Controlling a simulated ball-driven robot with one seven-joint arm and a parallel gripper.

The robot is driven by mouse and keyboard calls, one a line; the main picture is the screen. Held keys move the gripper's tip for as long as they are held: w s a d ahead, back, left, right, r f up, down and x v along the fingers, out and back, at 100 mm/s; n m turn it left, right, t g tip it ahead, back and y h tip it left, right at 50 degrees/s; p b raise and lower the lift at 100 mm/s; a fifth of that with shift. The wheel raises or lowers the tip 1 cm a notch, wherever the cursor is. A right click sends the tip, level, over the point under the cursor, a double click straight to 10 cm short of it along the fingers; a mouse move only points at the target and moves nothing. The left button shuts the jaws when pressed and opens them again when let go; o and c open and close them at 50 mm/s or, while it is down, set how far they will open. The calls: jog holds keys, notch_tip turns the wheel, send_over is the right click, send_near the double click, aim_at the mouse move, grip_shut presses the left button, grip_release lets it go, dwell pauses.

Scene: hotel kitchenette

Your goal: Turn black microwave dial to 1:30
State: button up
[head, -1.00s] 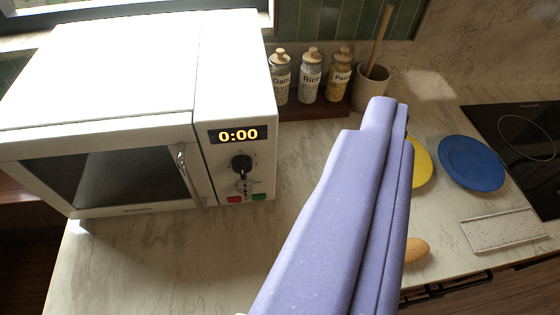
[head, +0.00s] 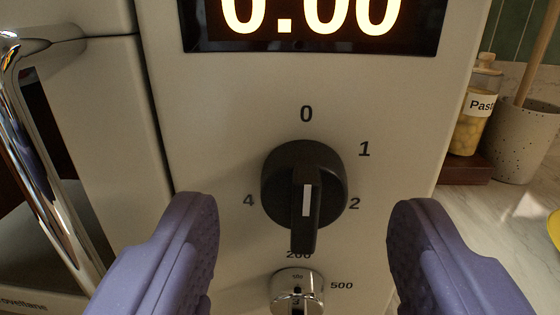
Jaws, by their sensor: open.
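The black microwave dial (head: 282,180) is in the middle of the head view, on the white front panel. Its raised grip carries a white line and shows running downward in the picture. The numbers 0, 1, 2 and 4 show around the dial. My gripper (head: 302,235) is open, with one purple finger to the left of the dial and one to the right. Neither finger appears to touch the dial.
A silver lower knob (head: 297,291) sits just below the dial, marked 200 and 500. The chrome door handle (head: 45,170) stands out at the left. At the right are a pasta jar (head: 470,120) and a speckled utensil pot (head: 522,140).

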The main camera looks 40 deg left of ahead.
jog(key=shift+x, duration=1.15)
jog(key=c, duration=1)
jog(key=shift+m, duration=0.4)
jog(key=m+b, duration=0.1)
jog(key=m, duration=0.2)
jog(key=shift+d+m, duration=0.1)
jog(key=shift+m, duration=0.3)
jog(key=m+b, duration=0.1)
jog(key=m, duration=0.3)
jog(key=shift+w, duration=0.1)
jog(key=m, duration=0.5)
jog(key=shift+d+f, duration=0.1)
jog(key=shift+m+b, duration=0.35)
jog(key=shift+m, duration=1.65)
